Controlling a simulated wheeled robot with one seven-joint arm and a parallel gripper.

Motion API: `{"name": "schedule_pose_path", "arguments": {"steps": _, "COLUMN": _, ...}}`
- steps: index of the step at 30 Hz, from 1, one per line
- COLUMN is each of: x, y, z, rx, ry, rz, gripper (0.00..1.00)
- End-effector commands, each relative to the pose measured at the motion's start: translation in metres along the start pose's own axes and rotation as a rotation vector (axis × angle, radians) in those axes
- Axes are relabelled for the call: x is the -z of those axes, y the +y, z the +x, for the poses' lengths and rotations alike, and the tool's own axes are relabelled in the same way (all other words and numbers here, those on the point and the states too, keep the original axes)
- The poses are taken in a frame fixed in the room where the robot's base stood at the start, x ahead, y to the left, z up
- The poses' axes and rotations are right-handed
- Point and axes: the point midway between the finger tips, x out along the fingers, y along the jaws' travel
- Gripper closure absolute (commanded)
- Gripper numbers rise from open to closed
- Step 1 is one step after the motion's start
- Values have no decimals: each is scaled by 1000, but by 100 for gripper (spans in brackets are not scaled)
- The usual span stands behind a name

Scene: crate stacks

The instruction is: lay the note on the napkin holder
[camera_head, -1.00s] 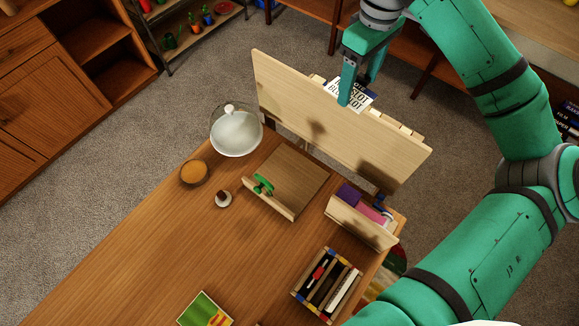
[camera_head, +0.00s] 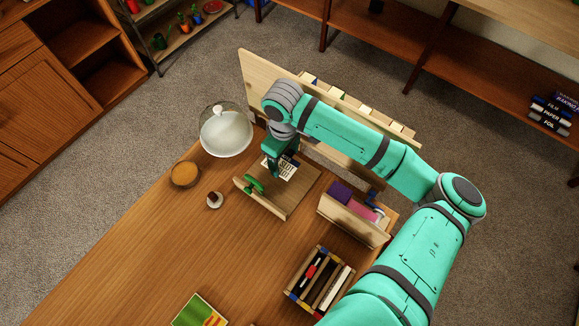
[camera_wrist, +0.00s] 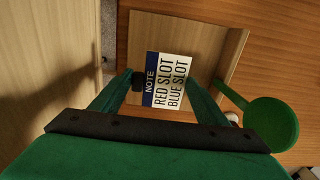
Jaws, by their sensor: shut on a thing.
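The note (camera_head: 287,167) is a small white card with a dark blue band; the wrist view shows the note (camera_wrist: 172,88) reading "RED SLOT" and "BLUE SLOT". My gripper (camera_head: 272,172) is shut on the note; in the wrist view my gripper (camera_wrist: 166,84) has a finger at each side of it. The note is over the napkin holder (camera_head: 298,196), which I take to be the square wooden base with a low front panel and a green arm (camera_head: 254,184). The wrist view shows the napkin holder (camera_wrist: 150,28) under the note. Whether they touch I cannot tell.
A tall wooden board (camera_head: 255,82) stands behind the holder. A glass dome (camera_head: 226,133), an orange-topped bowl (camera_head: 185,174) and a small cake (camera_head: 215,200) are to the left. A wooden organizer (camera_head: 350,218) and a pen box (camera_head: 318,280) are right.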

Motion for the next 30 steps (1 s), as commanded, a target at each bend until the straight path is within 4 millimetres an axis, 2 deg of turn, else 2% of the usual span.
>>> {"name": "schedule_pose_path", "arguments": {"steps": 3, "x": -3, "y": 2, "z": 13, "rx": 0, "ry": -1, "rz": 6, "gripper": 53}}
{"name": "schedule_pose_path", "arguments": {"steps": 8, "x": -6, "y": 4, "z": 22, "rx": 1, "ry": 0, "rz": 14, "gripper": 53}}
{"name": "schedule_pose_path", "arguments": {"steps": 15, "x": -7, "y": 5, "z": 51, "rx": 1, "ry": -1, "rz": 16, "gripper": 53}}
{"name": "schedule_pose_path", "arguments": {"steps": 27, "x": -5, "y": 4, "z": 57, "rx": 0, "ry": 1, "rz": 12, "gripper": 53}}
{"name": "schedule_pose_path", "arguments": {"steps": 28, "x": -5, "y": 4, "z": 57, "rx": 0, "ry": 1, "rz": 12, "gripper": 27}}
{"name": "schedule_pose_path", "arguments": {"steps": 30, "x": -5, "y": 4, "z": 57, "rx": -1, "ry": 1, "rz": 12, "gripper": 13}}
